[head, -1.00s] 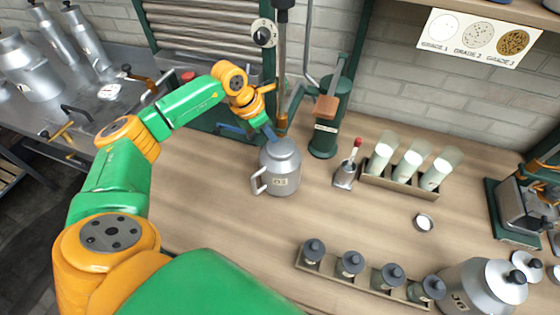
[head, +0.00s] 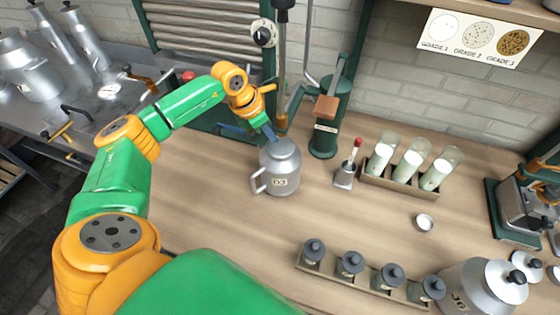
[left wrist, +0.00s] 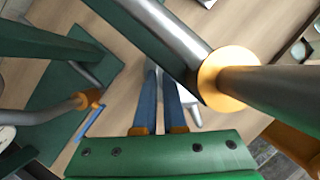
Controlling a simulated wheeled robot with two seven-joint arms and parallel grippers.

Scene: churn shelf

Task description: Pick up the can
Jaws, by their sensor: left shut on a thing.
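The can (head: 281,174) is a grey metal can with a lid, a side handle on its left and a label on its front. It stands upright on the wooden counter in the head view. My left gripper (head: 272,135) reaches down from behind to the top of the can. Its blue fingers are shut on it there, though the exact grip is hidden. In the left wrist view the two fingers (left wrist: 161,78) are close together, and I cannot clearly make out the can. My right gripper is not in view.
A metal column with an orange ring (left wrist: 228,78) passes close to my left fingers. A green cylinder (head: 330,125) stands right of the can. A rack of tubes (head: 399,184), a row of lidded jars (head: 351,264) and a bigger can (head: 482,290) occupy the right. Counter before the can is clear.

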